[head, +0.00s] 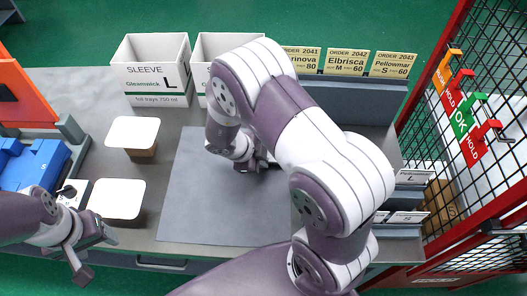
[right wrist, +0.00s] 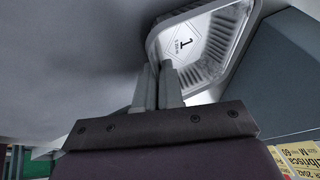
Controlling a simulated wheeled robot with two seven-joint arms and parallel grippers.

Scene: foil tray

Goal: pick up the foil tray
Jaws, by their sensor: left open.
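The foil tray (right wrist: 205,42) is silvery with ribbed walls and a dark "1" printed on its base. It shows in the right wrist view; in the head view my right arm hides it. My right gripper (right wrist: 159,88) has its two fingers close together at the tray's near rim, one on each side of the wall, and looks shut on it. In the head view this gripper (head: 262,160) is over the grey mat (head: 210,215), mostly behind the arm. My left gripper (head: 94,256) is open and empty at the lower left, off the table's front edge.
Two white sleeve boxes (head: 153,97) stand at the back, the second partly behind my arm. White-topped stacks (head: 133,134) sit left of the mat. Order cards (head: 346,62) stand at the back right. A red mesh cage (head: 480,110) borders the right. The mat's left part is clear.

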